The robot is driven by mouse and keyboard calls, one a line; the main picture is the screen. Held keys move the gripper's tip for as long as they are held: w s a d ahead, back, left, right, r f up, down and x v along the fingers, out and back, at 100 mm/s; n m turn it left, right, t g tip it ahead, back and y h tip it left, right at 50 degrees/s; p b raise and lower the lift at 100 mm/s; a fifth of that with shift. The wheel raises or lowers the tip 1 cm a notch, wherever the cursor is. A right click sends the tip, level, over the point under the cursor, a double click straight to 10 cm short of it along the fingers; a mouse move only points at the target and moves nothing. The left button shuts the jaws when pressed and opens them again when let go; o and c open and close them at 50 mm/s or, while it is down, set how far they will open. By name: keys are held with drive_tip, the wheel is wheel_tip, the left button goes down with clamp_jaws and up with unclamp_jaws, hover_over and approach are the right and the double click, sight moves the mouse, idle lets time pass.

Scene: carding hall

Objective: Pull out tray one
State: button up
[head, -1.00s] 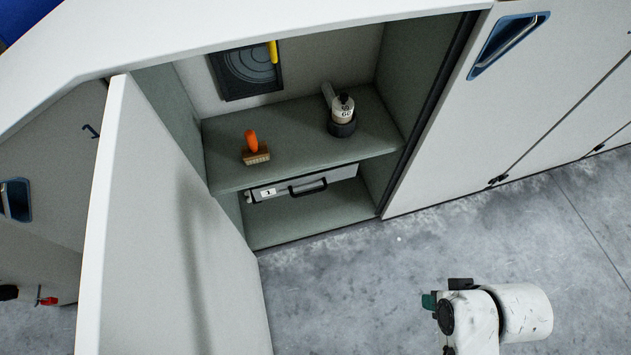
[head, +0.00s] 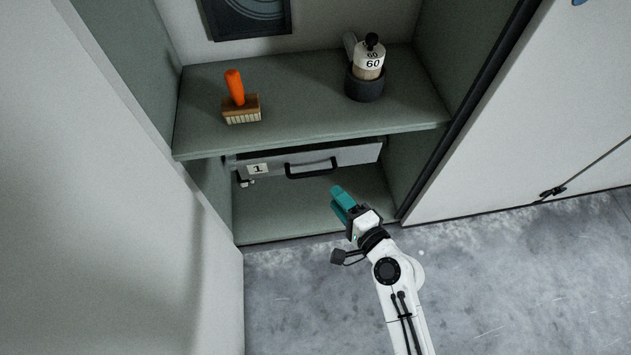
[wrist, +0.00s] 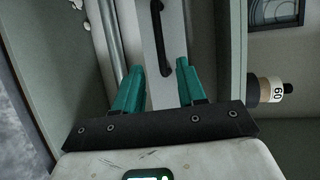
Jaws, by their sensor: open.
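Tray one (head: 350,154) is a grey tray under the cabinet shelf, with a white label "1" and a black bar handle (head: 311,168) on its front. It is closed in under the shelf. My gripper (head: 342,200) has teal fingers and is open, just in front of and below the handle, apart from it. In the wrist view the open fingers (wrist: 156,82) point at the tray front, with the handle (wrist: 160,38) ahead of them, near the top of the picture. Nothing is between the fingertips.
The shelf (head: 300,105) above holds an orange-handled brush (head: 240,100) and a bottle marked 60 (head: 369,62) in a dark cup. The open cabinet door (head: 110,200) stands at left. A closed door (head: 510,110) is at right. Grey floor (head: 500,270) is free in front.

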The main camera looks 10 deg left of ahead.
sight(315, 172)
drive_tip(key=b+x, duration=0.2)
drive_tip(key=x, duration=0.9)
drive_tip(key=shift+w+f, duration=0.1)
clamp_jaws()
idle(0.4)
